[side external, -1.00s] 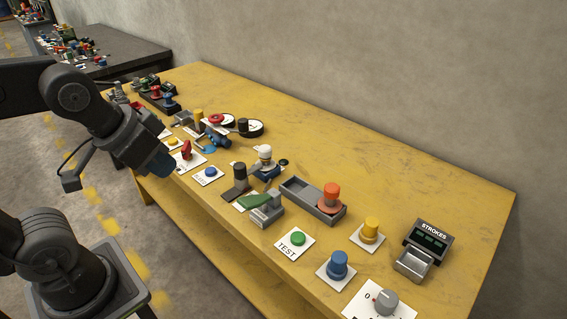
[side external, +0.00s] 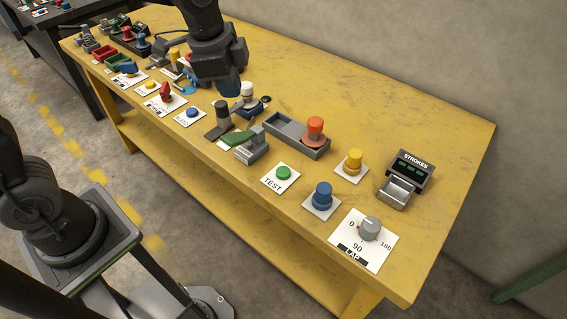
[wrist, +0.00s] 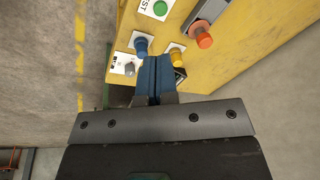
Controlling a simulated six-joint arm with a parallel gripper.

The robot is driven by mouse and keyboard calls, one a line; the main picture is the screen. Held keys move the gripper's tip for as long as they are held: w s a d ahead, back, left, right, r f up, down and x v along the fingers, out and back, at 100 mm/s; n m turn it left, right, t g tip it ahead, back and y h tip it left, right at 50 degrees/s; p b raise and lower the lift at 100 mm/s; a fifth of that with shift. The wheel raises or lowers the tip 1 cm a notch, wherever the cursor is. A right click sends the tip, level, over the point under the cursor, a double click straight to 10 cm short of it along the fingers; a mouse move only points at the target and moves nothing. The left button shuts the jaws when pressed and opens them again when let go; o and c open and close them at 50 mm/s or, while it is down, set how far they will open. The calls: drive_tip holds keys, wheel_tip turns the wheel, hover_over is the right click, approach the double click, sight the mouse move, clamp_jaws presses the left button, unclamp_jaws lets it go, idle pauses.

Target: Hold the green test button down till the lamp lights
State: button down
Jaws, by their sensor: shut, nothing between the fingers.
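The green test button (side external: 283,173) sits on a white plate marked TEST near the table's front edge. It also shows at the top of the wrist view (wrist: 160,8). My gripper (side external: 229,90) is above the table, up and to the left of the button in the side view and clear of it. In the wrist view my gripper's blue fingers (wrist: 155,72) are together with nothing between them. I cannot tell which thing, if any, is the lamp.
A blue knob (side external: 322,197), a yellow knob (side external: 354,162) and a grey dial (side external: 369,228) stand near the button. An orange spool-like piece (side external: 315,130) stands at a grey tray's end. A STROKES counter (side external: 409,172) is at right. The table's back right is bare.

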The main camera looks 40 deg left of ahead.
sight(284, 171)
drive_tip(key=w+d+f+m+g, duration=0.1)
drive_tip(key=w+d+f+m, duration=0.1)
drive_tip(key=w+f+m, duration=0.1)
drive_tip(key=w+d+f+m+g, duration=0.1)
drive_tip(key=w+d+f+m, duration=0.2)
drive_tip(key=f, duration=0.5)
drive_tip(key=shift+w+d+m, duration=0.3)
drive_tip(key=shift+w+m, duration=0.5)
drive_tip(key=shift+w, duration=0.4)
wheel_tip(284, 171, down, 14)
drive_tip(key=shift+f, duration=0.1)
